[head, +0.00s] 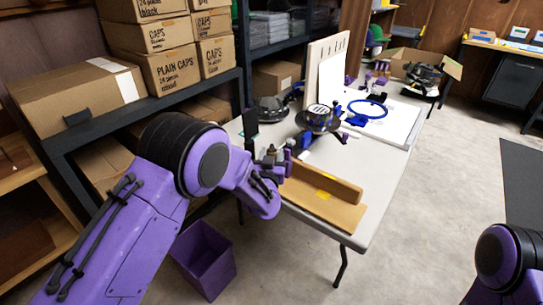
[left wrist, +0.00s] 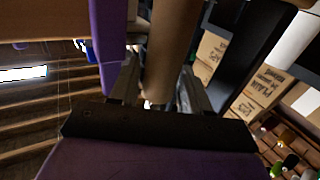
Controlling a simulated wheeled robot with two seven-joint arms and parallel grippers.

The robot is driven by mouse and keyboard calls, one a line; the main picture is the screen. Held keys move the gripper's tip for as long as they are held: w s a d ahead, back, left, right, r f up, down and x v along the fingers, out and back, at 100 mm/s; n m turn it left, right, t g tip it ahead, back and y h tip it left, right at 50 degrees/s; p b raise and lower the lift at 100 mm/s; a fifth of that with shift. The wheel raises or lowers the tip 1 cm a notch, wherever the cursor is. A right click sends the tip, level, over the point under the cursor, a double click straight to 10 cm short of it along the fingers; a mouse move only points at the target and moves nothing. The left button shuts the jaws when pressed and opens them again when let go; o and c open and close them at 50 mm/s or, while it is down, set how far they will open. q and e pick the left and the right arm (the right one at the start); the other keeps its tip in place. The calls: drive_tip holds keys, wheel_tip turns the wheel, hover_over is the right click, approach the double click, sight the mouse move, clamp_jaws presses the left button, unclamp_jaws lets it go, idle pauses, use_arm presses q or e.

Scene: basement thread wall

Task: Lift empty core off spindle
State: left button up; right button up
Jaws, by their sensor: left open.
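In the left wrist view a plain brown tube (left wrist: 172,45), which looks like the cardboard core, runs between the two dark fingers of my left gripper (left wrist: 158,92). The fingers are open, one on each side of the tube; I cannot tell whether they touch it. In the head view my left gripper (head: 271,161) is over the near left part of the table, close to a long tan cardboard piece (head: 325,183). I cannot tell whether that piece is the same core. The spindle is not clearly seen. My right gripper is out of the picture.
The grey-white table (head: 384,180) holds a dark round device (head: 318,120), a blue ring (head: 367,109) and small items. Shelves with cardboard boxes (head: 170,70) stand at left. A purple bin (head: 205,258) is on the floor below. Open floor lies right of the table.

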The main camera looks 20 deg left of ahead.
use_arm(q)
drive_tip(key=c, duration=0.7)
wheel_tip(320, 180, up, 14)
drive_tip(key=p, duration=1.1)
drive_tip(key=shift+f, duration=0.1)
wheel_tip(320, 180, up, 4)
drive_tip(key=p, duration=0.3)
